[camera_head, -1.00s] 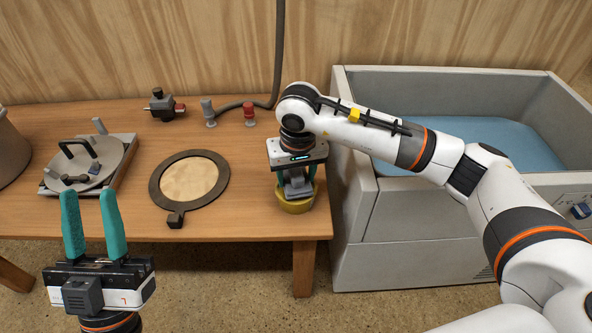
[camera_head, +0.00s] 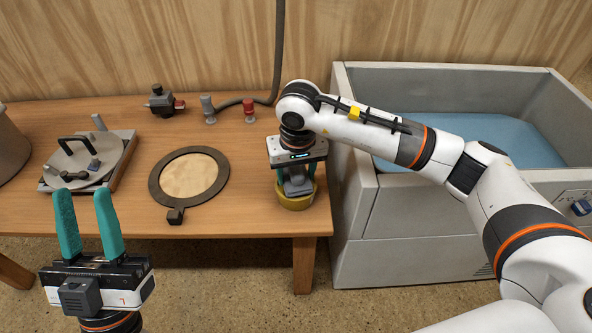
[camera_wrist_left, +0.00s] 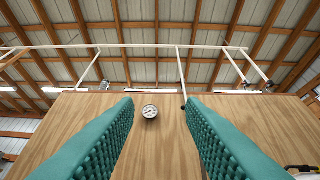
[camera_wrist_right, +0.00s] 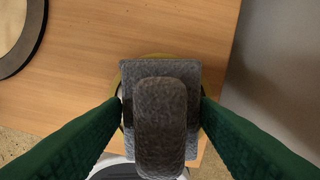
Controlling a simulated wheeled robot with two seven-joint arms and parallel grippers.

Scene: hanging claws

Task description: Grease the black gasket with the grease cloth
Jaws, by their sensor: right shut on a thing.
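My right gripper (camera_head: 297,190) points down over a small yellow tin (camera_head: 297,203) at the table's front right corner. It is shut on a grey pad with a dark grey handle, which I take for the grease cloth (camera_wrist_right: 160,75). The cloth sits in or just over the tin's mouth; its underside is hidden. A dark flat ring with a small tab, likely the black gasket (camera_head: 222,180), lies on the table left of the tin, around a tan disc. My left gripper (camera_head: 87,195) is open and empty, pointing up in front of the table's left part.
A grey plate with a lidded disc and handles (camera_head: 115,170) is at the left. A small dark valve (camera_head: 161,103) and a hose with grey and red fittings (camera_head: 249,112) lie behind. A grey tub (camera_head: 350,150) stands right of the table (camera_head: 240,215).

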